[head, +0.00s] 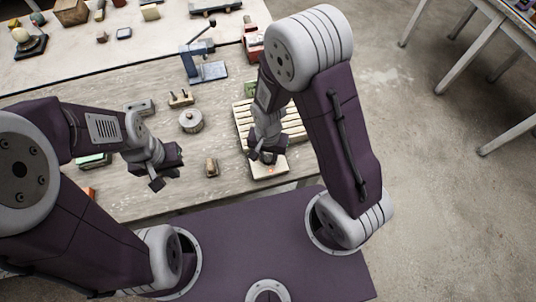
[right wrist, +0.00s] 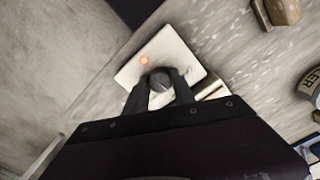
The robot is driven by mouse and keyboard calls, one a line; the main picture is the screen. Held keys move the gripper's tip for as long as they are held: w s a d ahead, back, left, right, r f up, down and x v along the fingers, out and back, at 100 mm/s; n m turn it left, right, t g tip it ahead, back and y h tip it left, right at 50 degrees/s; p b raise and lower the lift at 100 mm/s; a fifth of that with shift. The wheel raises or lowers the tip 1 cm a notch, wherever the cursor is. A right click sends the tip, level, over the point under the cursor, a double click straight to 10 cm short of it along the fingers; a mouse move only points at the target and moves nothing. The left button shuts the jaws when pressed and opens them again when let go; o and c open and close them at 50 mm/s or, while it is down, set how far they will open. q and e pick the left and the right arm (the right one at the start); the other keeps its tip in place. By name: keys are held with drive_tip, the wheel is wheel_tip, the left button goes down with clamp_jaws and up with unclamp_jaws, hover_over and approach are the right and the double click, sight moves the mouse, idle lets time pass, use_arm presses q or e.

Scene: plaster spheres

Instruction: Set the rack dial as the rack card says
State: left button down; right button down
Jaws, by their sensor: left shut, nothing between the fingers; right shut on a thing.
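The rack dial is a dark grey round knob (right wrist: 160,80) on a pale cream plate (right wrist: 185,45), with a glowing orange light (right wrist: 144,60) beside it. In the head view the plate (head: 283,168) lies near the table's front edge, at the near end of a slatted wooden rack (head: 290,120). My right gripper (right wrist: 160,92) is shut on the knob, one finger on each side; it also shows in the head view (head: 268,157), where it hides the knob. My left gripper (head: 170,178) is shut and empty, left of the plate. I cannot make out a rack card or any dial marks.
A round lidded tin (head: 191,122), a small brown block (head: 211,168) and a blue clamp-like tool (head: 205,65) stand on the grey table left of the rack. Several objects stand on a paler surface at the back.

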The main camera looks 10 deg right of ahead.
sight(268, 158)
drive_tip(key=shift+m, duration=0.4)
drive_tip(key=c, duration=1.1)
unclamp_jaws()
drive_tip(key=shift+o, duration=0.2)
wheel_tip(268, 158, up, 9)
drive_tip(key=shift+p, duration=0.35)
